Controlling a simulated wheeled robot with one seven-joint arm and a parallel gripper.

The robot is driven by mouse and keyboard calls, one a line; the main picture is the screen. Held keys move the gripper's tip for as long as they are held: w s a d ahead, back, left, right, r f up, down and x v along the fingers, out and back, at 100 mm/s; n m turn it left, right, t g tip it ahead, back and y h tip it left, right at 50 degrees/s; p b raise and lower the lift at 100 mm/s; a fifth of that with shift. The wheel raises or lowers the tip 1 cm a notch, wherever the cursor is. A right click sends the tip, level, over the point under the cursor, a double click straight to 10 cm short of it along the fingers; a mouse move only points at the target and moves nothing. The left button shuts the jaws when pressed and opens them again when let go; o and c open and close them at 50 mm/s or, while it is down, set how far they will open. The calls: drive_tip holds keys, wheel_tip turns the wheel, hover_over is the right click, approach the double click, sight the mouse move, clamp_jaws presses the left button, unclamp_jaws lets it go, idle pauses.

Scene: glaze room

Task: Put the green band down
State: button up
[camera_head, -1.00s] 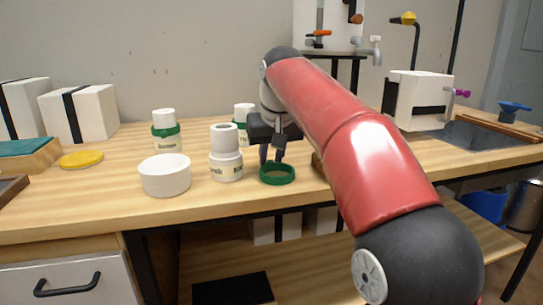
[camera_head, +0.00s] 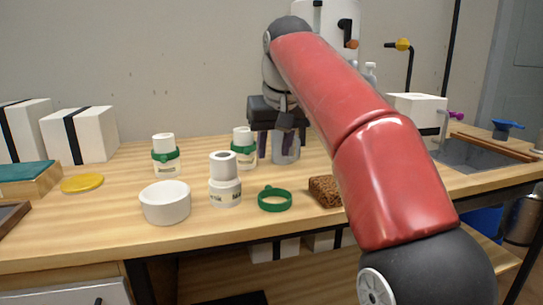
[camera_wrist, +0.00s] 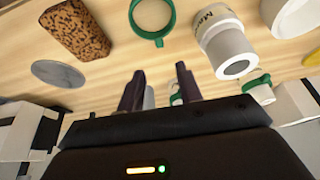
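The green band (camera_head: 275,199) lies flat on the wooden table, near its front edge, just right of a white jar without a band (camera_head: 225,182). It also shows in the wrist view (camera_wrist: 153,20), at the top. My gripper (camera_head: 274,147) is raised above and behind the band, apart from it. In the wrist view my gripper's two fingers (camera_wrist: 161,92) stand apart with nothing between them. Two other white jars (camera_head: 165,157) (camera_head: 243,149) at the back each wear a green band.
A white bowl (camera_head: 165,202) stands left of the bare jar. A brown speckled block (camera_head: 325,190) lies right of the band. A grey cup (camera_head: 286,149) stands behind my gripper. A yellow disc (camera_head: 82,183) and white boxes (camera_head: 80,136) are at left.

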drive_tip(key=shift+v, duration=0.9)
drive_tip(key=s+d+f+m, duration=0.1)
drive_tip(key=s+d+f, duration=0.75)
drive_tip(key=s, duration=0.25)
drive_tip(key=s+d+f+m, duration=0.1)
drive_tip(key=s+d+f, duration=0.2)
drive_tip(key=s+f, duration=0.4)
drive_tip(key=s+d+f+m+t+h, duration=0.1)
drive_tip(key=s+d+f, duration=0.2)
drive_tip(key=s+f, duration=0.4)
wheel_tip(320, 180, down, 4)
drive_tip(key=shift+s+d+r, duration=0.15)
drive_tip(key=shift+s, duration=0.25)
